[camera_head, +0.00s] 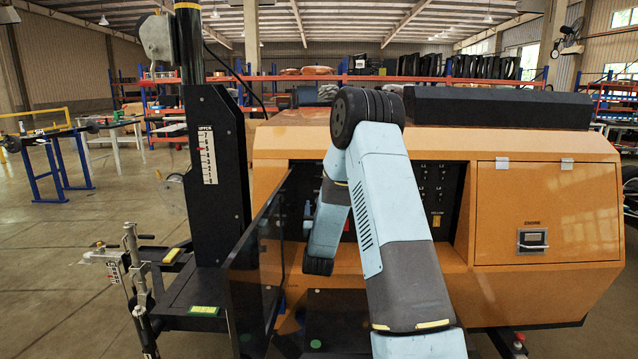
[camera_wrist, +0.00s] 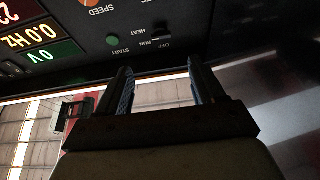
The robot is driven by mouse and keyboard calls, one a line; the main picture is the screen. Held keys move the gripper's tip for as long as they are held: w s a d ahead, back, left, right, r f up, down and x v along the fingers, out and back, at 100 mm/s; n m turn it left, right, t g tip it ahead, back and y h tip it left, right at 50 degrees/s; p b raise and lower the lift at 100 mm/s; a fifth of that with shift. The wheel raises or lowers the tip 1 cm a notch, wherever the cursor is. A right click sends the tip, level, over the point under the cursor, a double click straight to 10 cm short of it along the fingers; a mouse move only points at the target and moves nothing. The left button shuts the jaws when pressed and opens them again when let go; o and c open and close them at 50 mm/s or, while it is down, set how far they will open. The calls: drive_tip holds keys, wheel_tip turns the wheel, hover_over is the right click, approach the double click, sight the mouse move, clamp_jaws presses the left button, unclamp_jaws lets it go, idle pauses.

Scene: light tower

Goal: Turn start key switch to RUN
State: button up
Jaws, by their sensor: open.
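The control panel shows upside down at the top of the wrist view. The start key switch (camera_wrist: 161,38) is a small dark shape beside the labels HEAT, START, OFF and RUN; its exact position is too dark to read. My gripper (camera_wrist: 159,68) is open and empty, its two blue-padded fingers pointing at the panel just short of the switch, with a visible gap between them. In the head view my arm covers much of the recessed panel (camera_head: 436,190), and the switch is hidden there.
A green button (camera_wrist: 113,40) is left of the switch, and lit displays (camera_wrist: 42,35) are farther left. In the head view, an open dark door (camera_head: 255,275) stands left of the panel recess. A closed orange door (camera_head: 545,205) is at right.

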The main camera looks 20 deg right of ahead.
sight(319, 178)
drive_tip(key=x, duration=1.3)
drive_tip(key=shift+w+r, duration=0.2)
drive_tip(key=shift+w, duration=0.05)
drive_tip(key=c, duration=1.1)
